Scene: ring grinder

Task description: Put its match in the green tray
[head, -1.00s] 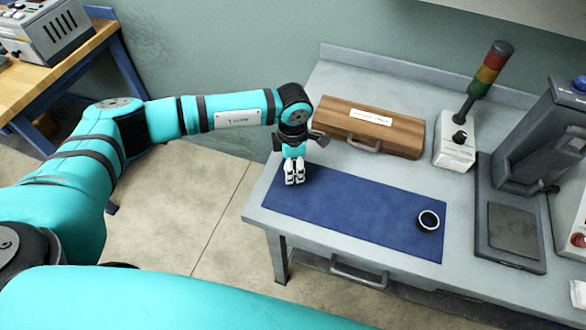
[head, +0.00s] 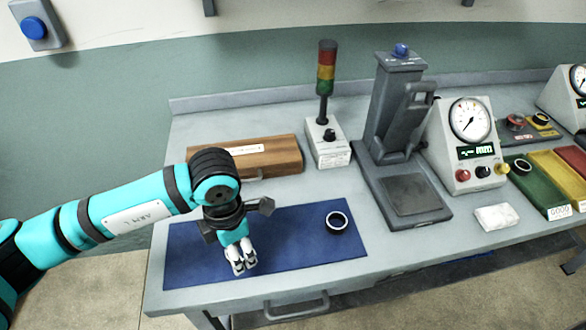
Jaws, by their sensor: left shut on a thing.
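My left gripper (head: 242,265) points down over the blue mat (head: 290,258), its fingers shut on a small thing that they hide. A black ring with a pale inner rim (head: 337,232) lies on the mat, to the right of the gripper and apart from it. The green tray (head: 542,190) is at the right, with a label reading GOOD at its front. A dark ring (head: 523,166) shows at its back end. My right gripper is not in view.
A wooden case (head: 270,160) lies behind the mat. A signal tower (head: 326,80), a grey press (head: 398,150) and a dial gauge box (head: 465,150) stand along the bench. A yellow tray (head: 560,172) adjoins the green one.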

